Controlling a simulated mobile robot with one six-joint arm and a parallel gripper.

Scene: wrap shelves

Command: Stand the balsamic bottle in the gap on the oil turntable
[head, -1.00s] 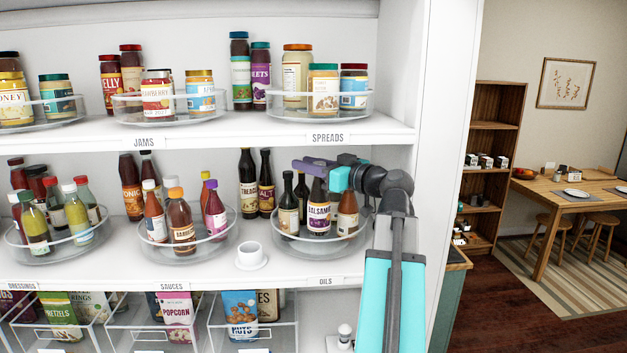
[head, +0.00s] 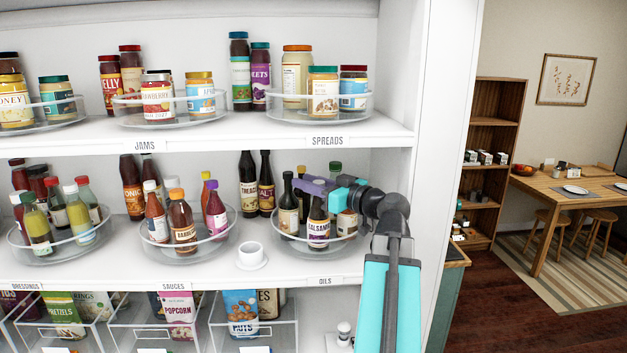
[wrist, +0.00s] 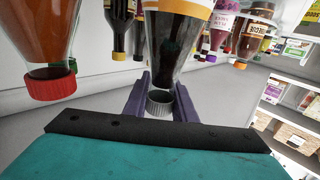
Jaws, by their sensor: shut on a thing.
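The dark balsamic bottle (head: 318,229) with a pale label is upright at the front of the oil turntable (head: 290,243), above the OILS label. My gripper (head: 318,188) has its purple fingers on the bottle's neck. In the wrist view, the bottle (wrist: 178,45) appears upside down, its grey cap (wrist: 160,103) between the fingers (wrist: 159,98). The bottle's base is low within the clear rim; I cannot tell if it touches the turntable floor. A dark oil bottle (head: 288,210) stands left of it; another bottle (head: 347,223) stands right, partly hidden by my gripper.
Two tall dark bottles (head: 266,185) stand behind the turntable on the left. A white cup-like piece (head: 251,255) sits on the shelf at front left. The sauces turntable (head: 150,237) is farther left. The spreads shelf (head: 330,128) is above, and the side wall (head: 440,90) is right.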

